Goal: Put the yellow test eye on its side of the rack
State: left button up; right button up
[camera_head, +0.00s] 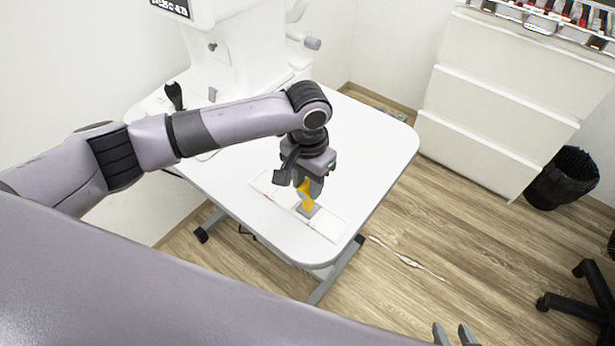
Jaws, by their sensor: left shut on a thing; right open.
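The yellow test eye (307,203) is between the fingers of my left gripper (306,188), which is shut on it. The gripper points down over the white table. The eye is at the grey middle part of the flat white rack (328,224). I cannot tell whether it touches the rack or hangs just above it. The fingers hide part of the eye, and the gripper covers part of the rack. My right gripper (455,335) shows only its fingertips at the bottom edge, open and apart, over the floor and away from the table.
The white table (375,150) has free room right of the rack. A white eye-test machine (235,55) stands at its back left. A white drawer cabinet (490,95), a black bin (565,178) and a black chair base (580,300) are at the right.

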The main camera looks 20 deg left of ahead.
pick_arm(q)
jog(key=o, duration=1)
jog(key=shift+r, duration=0.1)
